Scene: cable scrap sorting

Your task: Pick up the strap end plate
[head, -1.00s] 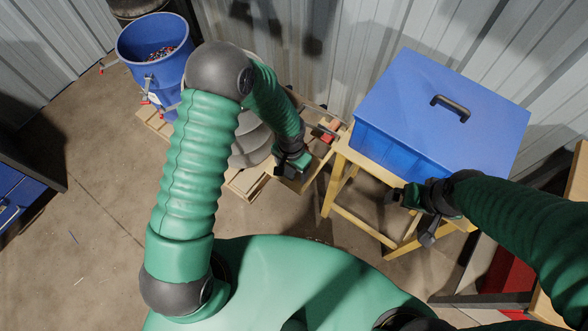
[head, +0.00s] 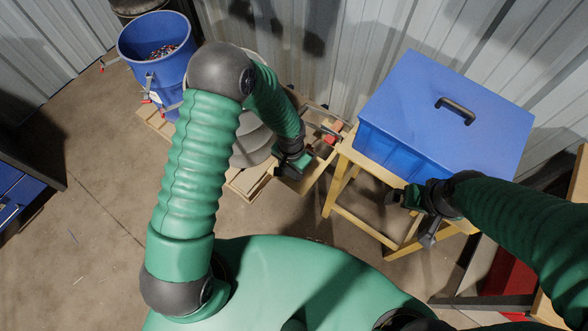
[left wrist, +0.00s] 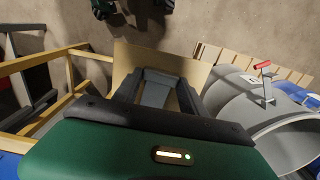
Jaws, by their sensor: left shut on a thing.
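My left gripper (head: 291,168) is low beside the grey drum, above a tan board. In the left wrist view my left gripper (left wrist: 156,95) is shut on a small flat grey piece (left wrist: 155,92), which I take to be the strap end plate. Its far end and edges are partly hidden by the dark fingers. In the head view the arm and gripper hide the piece. My right gripper (head: 410,212) is open and empty, in front of the yellow stand.
A grey drum (left wrist: 235,90) with a red-tipped lever stands close beside my left gripper. A blue drum (head: 170,70) holding scraps stands at the back left. A lidded blue box (head: 440,105) sits on a yellow stand (head: 350,232).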

